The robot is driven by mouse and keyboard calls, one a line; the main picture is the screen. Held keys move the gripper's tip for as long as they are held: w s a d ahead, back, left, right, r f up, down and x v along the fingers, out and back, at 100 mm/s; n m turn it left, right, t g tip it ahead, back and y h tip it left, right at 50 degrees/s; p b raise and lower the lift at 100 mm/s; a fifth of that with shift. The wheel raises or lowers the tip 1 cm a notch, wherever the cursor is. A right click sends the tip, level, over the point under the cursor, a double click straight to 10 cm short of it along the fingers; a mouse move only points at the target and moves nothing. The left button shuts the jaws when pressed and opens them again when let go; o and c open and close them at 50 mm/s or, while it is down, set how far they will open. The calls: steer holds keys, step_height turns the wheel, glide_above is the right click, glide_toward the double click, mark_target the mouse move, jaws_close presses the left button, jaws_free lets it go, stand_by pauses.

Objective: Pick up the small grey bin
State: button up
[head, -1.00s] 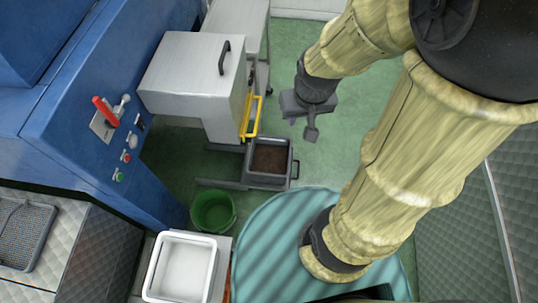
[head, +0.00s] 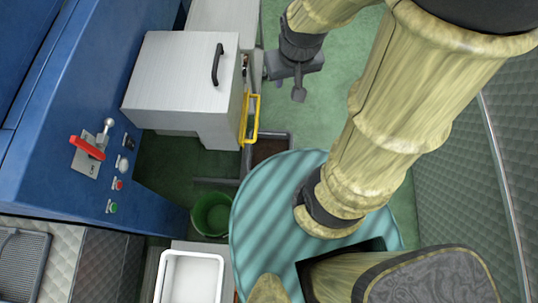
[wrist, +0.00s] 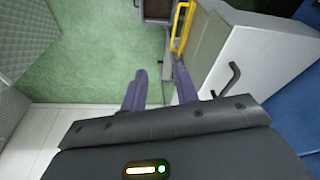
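The small grey bin (head: 268,149), dark-rimmed with brown contents, sits low beside the white machine in the head view. Only its far part shows; a teal ribbed round surface covers the rest. My gripper (head: 298,92) hangs farther back and to the right of the bin, apart from it. In the wrist view my gripper (wrist: 160,75) has its two purple-grey fingers spread with nothing between them.
The white machine (head: 185,80) has a yellow frame (head: 251,118) close by the bin. A green bucket (head: 210,214) and a white tub (head: 190,278) stand nearer. A blue machine (head: 60,140) is at left, quilted panels (head: 455,180) at right. Green floor (head: 345,70) is clear behind.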

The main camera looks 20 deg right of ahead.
steer(key=w+d+f+m+b, duration=0.1)
steer(key=w+d+f+b, duration=0.2)
steer(key=f+b, duration=1.2)
steer(key=w+d+f+m+g+b, duration=0.1)
steer(key=w+d+f+b, duration=0.2)
steer(key=f+b, duration=1.3)
steer(key=w+d+f+m+g+b, duration=0.1)
steer(key=w+d+f+b, duration=0.3)
steer(key=f+b, duration=1.1)
step_height(320, 180, down, 23)
steer(key=shift+w+r+m+b, duration=0.1)
steer(key=shift+w+m+b, duration=0.25)
steer(key=shift+w, duration=0.15)
steer(key=f+b, duration=0.3)
steer(key=f, duration=0.3)
steer(key=f+b, duration=0.4)
steer(key=f, duration=0.2)
steer(key=shift+w+a+f, duration=0.1)
steer(key=shift+a+f, duration=0.1)
